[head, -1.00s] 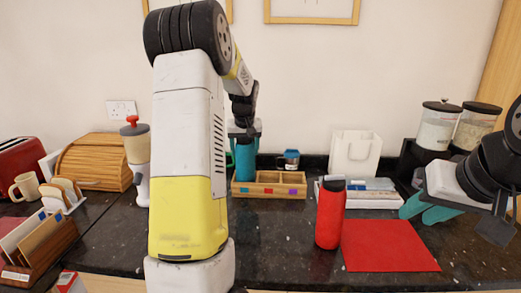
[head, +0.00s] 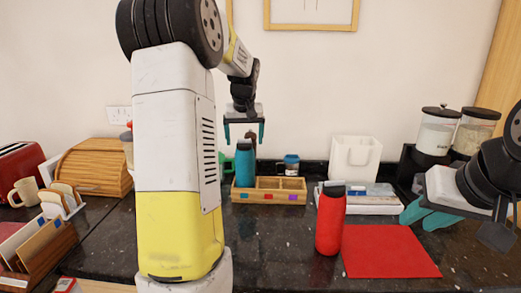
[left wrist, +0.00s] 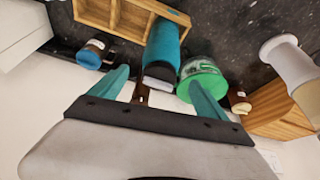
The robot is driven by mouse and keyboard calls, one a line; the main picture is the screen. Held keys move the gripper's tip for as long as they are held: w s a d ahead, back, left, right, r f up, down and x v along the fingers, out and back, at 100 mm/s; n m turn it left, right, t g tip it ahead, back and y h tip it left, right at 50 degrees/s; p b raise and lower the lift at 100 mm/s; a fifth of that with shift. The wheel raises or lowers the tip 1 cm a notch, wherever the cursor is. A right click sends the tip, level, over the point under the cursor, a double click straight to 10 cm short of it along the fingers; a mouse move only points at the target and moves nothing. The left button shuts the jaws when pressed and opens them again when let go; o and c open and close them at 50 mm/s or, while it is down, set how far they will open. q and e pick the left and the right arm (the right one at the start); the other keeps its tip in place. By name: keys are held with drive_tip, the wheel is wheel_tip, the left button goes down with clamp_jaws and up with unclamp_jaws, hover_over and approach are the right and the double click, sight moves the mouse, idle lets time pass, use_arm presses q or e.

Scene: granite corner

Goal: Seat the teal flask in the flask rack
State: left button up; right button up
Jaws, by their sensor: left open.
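The teal flask (head: 245,165) stands upright in the left compartment of the wooden flask rack (head: 268,197), the one with the blue tab. The other two compartments look empty. In the left wrist view the flask (left wrist: 163,45) shows its dark cap, with its base inside the rack (left wrist: 115,14). My left gripper (head: 244,133) is open and empty, above the flask and clear of its cap. My right gripper (head: 431,214) hangs at the right side, away from the rack; its fingers overlap, so their opening is unclear.
A green-lidded jar (left wrist: 203,80) stands close beside the flask, and a blue-lidded jar (head: 291,164) is behind the rack. A red bottle (head: 330,222) stands by a red mat (head: 388,251). The counter in front of the rack is clear.

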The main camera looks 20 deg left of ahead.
use_arm(q)
drive_tip(key=v, duration=0.3)
drive_tip(key=shift+r, duration=0.2)
drive_tip(key=s+d+r+m+t+h, duration=0.1)
drive_tip(key=s+d+r+m, duration=0.1)
drive_tip(key=s+d, duration=0.45)
drive_tip(key=s+d+r+m+h, duration=0.1)
drive_tip(key=s+d, duration=0.3)
drive_tip(key=s, duration=0.6)
drive_tip(key=s+d+f+m+h, duration=0.1)
drive_tip(key=s+d+f, duration=0.1)
drive_tip(key=s, duration=0.4)
drive_tip(key=s+d+f+m+t+h, duration=0.1)
drive_tip(key=s+d+f, duration=0.1)
drive_tip(key=s, duration=0.5)
drive_tip(key=shift+s+d+f, duration=0.25)
drive_tip(key=shift+d+f, duration=0.05)
drive_tip(key=shift+d, duration=0.6)
